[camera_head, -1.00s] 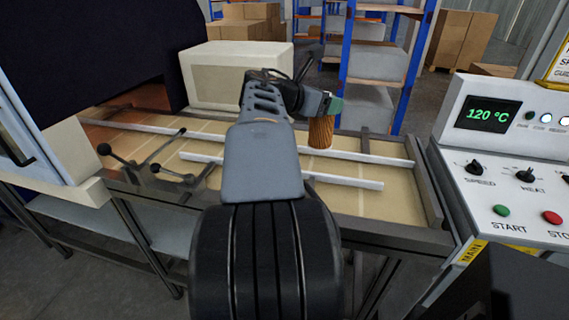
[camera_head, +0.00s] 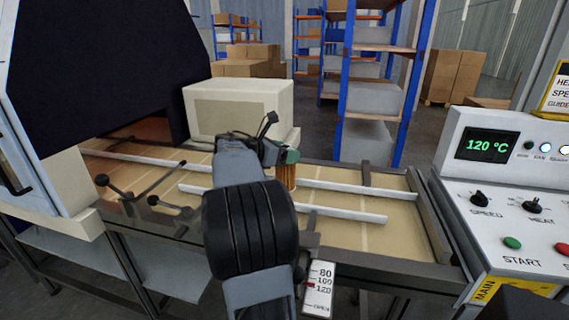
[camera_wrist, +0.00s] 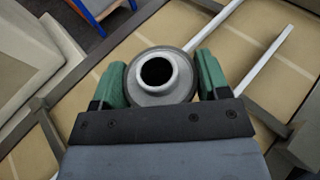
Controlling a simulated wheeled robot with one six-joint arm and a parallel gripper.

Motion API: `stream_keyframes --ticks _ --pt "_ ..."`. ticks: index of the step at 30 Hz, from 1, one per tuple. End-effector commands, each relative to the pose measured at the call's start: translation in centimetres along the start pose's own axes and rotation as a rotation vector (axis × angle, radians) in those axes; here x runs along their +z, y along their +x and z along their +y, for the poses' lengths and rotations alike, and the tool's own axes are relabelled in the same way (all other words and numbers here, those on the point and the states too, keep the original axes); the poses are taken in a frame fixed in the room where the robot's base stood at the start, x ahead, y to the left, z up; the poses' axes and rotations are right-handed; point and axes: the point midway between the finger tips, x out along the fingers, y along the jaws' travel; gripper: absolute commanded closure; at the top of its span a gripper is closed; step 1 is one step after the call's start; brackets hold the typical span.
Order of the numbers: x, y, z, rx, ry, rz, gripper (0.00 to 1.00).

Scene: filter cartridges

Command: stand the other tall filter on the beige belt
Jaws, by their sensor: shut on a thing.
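My gripper (camera_head: 284,157) is shut on a tall filter (camera_head: 286,176). The filter has an orange-brown pleated side and is upright in the head view. In the wrist view, my gripper (camera_wrist: 160,76) has its green fingers on either side of the filter's round grey top (camera_wrist: 158,94), which has a dark hole in the middle. The filter is over the beige belt (camera_head: 400,204), around the white rails. Its lower end is close to the belt, but I cannot tell whether it touches. My arm hides part of the belt.
Two white rails, a long one (camera_head: 345,188) and a shorter one (camera_head: 350,214), run along the belt. A cream box-shaped housing (camera_head: 238,108) stands behind it. Black-knobbed handles (camera_head: 153,201) are at the front left. A control panel (camera_head: 505,190) stands at right. The belt's right part is clear.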

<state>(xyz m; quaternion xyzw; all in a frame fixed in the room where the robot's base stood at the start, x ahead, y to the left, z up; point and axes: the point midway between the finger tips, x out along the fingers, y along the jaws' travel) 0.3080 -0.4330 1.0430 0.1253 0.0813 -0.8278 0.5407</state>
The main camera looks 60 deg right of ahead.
Motion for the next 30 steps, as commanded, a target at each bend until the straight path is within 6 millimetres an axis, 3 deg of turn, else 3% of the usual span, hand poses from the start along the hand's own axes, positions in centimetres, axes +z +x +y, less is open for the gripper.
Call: stream_keyframes --ticks 7,20,21,24,30 --pt "-3.2 0.9 0.3 0.001 -0.002 0.001 0.7" --pt "-3.6 1.1 0.3 0.001 0.0 0.0 0.7" --pt "-3.6 1.1 0.3 0.001 0.0 0.0 0.28" --pt "-3.5 1.1 0.3 0.001 0.0 0.0 0.21" --pt "-3.5 1.0 0.3 0.001 0.0 0.0 0.21"
